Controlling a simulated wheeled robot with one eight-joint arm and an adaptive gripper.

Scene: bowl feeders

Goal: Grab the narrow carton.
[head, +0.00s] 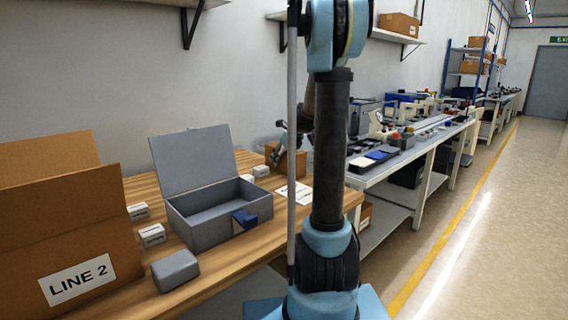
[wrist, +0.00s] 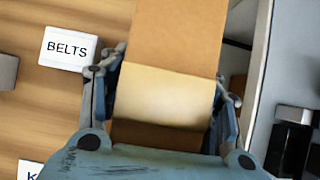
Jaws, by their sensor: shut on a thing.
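The narrow carton (wrist: 178,35) is plain brown cardboard and fills the middle of the wrist view, with a paler band across it. My gripper (wrist: 165,97) is shut on the carton, one finger against each side. In the head view the carton (head: 293,164) shows small at the back right of the wooden table, with my gripper (head: 279,151) at its left upper part. My arm stands in front of this area and hides part of it. I cannot tell whether the carton rests on the table or is lifted.
An open grey box (head: 207,230) with its lid up stands mid-table. A large carton marked LINE 2 (head: 120,250) stands at left, with a small grey block (head: 175,270) nearby. A long workbench (head: 415,140) stands behind at right.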

